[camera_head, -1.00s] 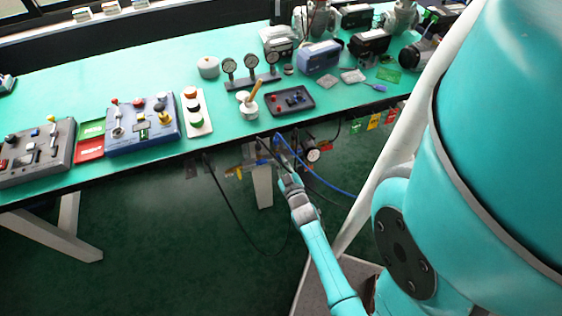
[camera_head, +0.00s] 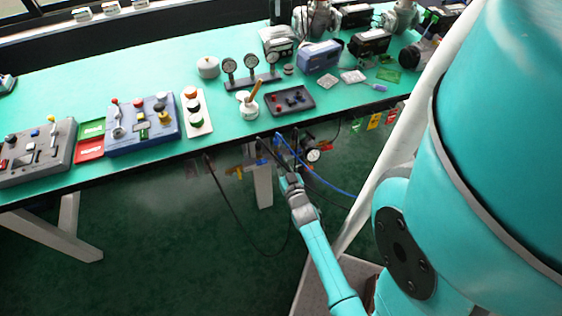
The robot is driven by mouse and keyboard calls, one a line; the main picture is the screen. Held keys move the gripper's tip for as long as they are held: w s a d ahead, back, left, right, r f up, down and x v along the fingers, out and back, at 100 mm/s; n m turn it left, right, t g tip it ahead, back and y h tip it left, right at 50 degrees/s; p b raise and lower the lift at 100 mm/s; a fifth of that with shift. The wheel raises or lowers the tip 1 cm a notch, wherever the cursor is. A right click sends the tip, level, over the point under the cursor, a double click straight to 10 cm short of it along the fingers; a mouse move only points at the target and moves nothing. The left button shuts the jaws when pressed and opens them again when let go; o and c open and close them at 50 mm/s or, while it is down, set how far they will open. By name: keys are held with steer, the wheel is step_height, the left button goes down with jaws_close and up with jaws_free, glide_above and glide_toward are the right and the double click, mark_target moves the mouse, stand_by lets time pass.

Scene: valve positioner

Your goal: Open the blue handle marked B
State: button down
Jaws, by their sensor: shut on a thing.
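My gripper (camera_head: 287,173) is at the end of my teal arm, below the front edge of the green table, at the pipe and valve assembly (camera_head: 250,161) under it. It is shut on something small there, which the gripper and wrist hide. A blue hose or bar (camera_head: 290,150) runs just above and right of the gripper. The letter B cannot be read, and I cannot make out which handle is the blue one.
A round gauge (camera_head: 313,155) sits right of the gripper. A dark cable (camera_head: 222,190) and a blue hose (camera_head: 335,187) hang nearby. The table (camera_head: 140,63) above carries control boxes, gauges and a black tray (camera_head: 291,99). Coloured tags (camera_head: 374,121) hang at the right.

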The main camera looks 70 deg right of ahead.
steer(key=c, duration=1.2)
jaws_free()
steer(key=shift+c, duration=0.2)
steer(key=shift+a, duration=0.1)
steer(key=v, duration=0.7)
steer(key=shift+s, duration=0.2)
steer(key=shift+a, duration=0.1)
